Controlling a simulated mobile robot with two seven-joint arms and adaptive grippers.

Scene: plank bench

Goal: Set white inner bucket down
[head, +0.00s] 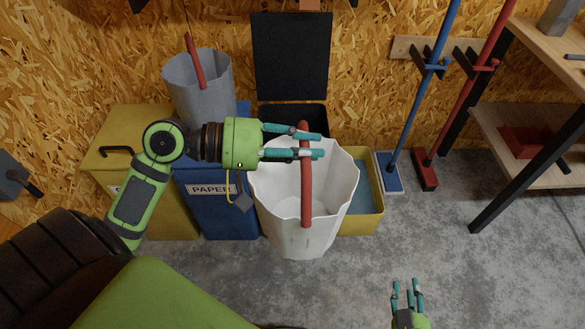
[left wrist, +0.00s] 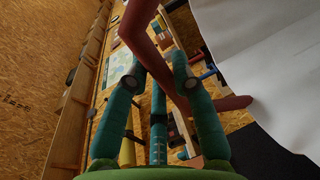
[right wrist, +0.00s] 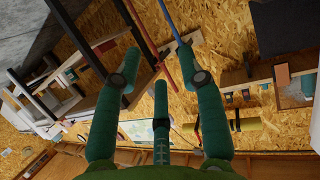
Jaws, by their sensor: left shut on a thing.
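The white inner bucket (head: 330,215), with a jagged rim and a red handle (head: 306,190), is in the middle of the head view. My left gripper (head: 318,145) is shut on the handle near its far end. In the left wrist view the red handle (left wrist: 138,30) passes between the fingers, and the white bucket wall (left wrist: 270,60) fills the upper right. The bucket looks upright; I cannot tell whether its base touches the floor. My right gripper (head: 409,292) is low in the head view, its fingers apart and empty, also in the right wrist view (right wrist: 160,70).
A blue bin labelled PAPER (head: 225,212) stands left of the bucket, with a grey bucket (head: 195,95) on top. A yellow bin (head: 140,130) is further left. A raised black lid (head: 291,55) is behind; a yellow box (head: 372,220) is right. Grey floor (head: 410,235) is clear in front.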

